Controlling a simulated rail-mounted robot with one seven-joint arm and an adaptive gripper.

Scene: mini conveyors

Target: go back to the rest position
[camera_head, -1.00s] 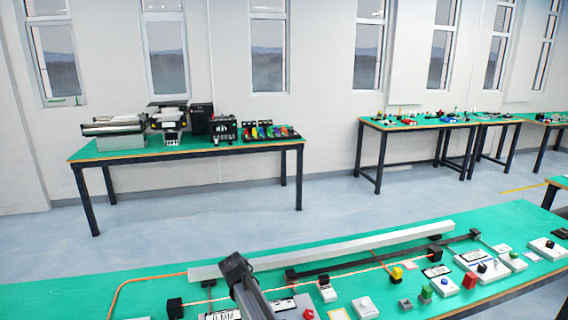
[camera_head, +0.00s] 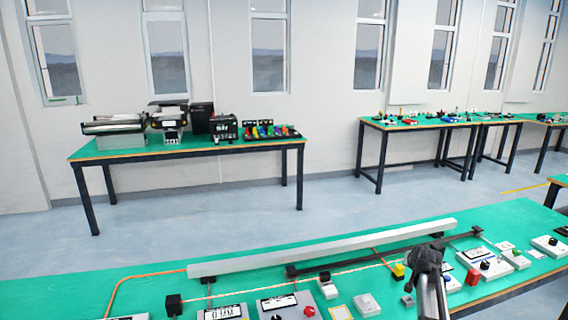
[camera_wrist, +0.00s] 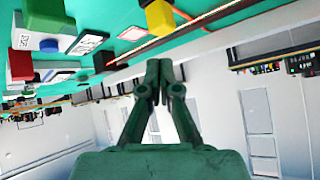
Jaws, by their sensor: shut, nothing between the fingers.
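My gripper (camera_wrist: 158,80) points away from the camera in the wrist view, its two dark fingers together and nothing between them. The wrist view is turned over, with the green table top along its upper edge. In the head view my dark arm end (camera_head: 428,262) stands over the right part of the near green table (camera_head: 140,272). It hides part of the table's front row there. The fingertips cannot be made out in the head view.
A long pale rail (camera_head: 320,250) runs along the near table. Several switch boxes line the front. The space above the table is clear.

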